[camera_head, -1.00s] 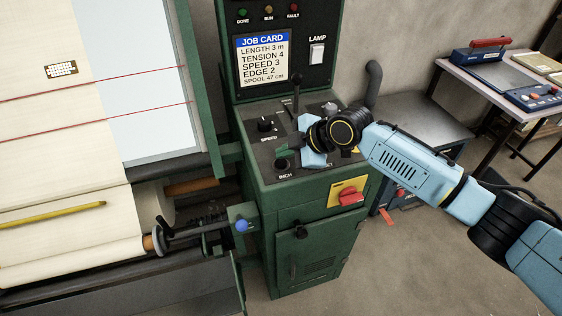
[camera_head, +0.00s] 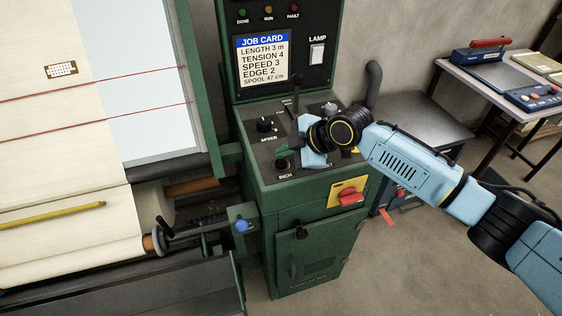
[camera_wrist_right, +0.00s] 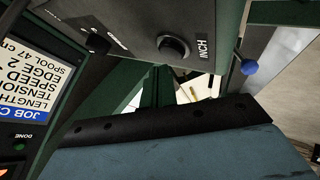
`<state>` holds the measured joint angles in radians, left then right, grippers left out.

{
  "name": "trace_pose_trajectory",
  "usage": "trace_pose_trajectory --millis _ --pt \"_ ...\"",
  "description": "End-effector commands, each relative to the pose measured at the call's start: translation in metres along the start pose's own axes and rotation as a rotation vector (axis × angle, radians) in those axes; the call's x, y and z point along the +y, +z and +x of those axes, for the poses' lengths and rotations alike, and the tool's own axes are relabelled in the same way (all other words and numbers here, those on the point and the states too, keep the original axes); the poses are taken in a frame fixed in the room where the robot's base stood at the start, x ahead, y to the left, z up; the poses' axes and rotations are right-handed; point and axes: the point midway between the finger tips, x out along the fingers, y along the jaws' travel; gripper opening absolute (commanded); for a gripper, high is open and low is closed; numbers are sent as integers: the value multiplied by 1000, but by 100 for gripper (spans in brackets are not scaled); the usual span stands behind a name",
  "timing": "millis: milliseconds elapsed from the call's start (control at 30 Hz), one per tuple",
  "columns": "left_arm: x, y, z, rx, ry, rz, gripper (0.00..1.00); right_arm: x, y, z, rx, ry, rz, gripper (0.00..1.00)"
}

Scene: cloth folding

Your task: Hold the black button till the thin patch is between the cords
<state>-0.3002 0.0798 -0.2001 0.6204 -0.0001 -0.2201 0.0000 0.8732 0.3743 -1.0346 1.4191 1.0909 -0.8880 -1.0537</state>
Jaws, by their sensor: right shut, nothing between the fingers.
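The black INCH button (camera_head: 282,163) is on the sloped top of the green control box; it also shows in the right wrist view (camera_wrist_right: 173,47). My right gripper (camera_head: 287,151) is shut and empty, right by the button; I cannot tell whether it touches it. Two red cords, an upper one (camera_head: 120,78) and a lower one (camera_head: 120,116), cross the pale cloth (camera_head: 40,165). A small dotted patch (camera_head: 61,69), perhaps the thin patch, lies on the cloth above the upper cord. Only plain cloth shows between the cords at left. My left gripper is out of view.
A speed knob (camera_head: 265,124) and upright levers stand near the gripper on the box. A red switch on a yellow plate (camera_head: 348,197) is on its front. A job card (camera_head: 263,61) is above. A blue-knobbed lever (camera_head: 241,226) sits left.

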Motion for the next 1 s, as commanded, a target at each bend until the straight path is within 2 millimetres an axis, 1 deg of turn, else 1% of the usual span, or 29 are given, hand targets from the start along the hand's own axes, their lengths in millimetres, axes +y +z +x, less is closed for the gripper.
trace_pose_trajectory --millis 400,667,1000 --pt "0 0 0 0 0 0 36 0 0 0 0 0 0 0" --pt "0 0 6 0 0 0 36 -5 4 6 0 -1 1 0" --pt "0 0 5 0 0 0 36 -4 4 6 0 0 0 0"
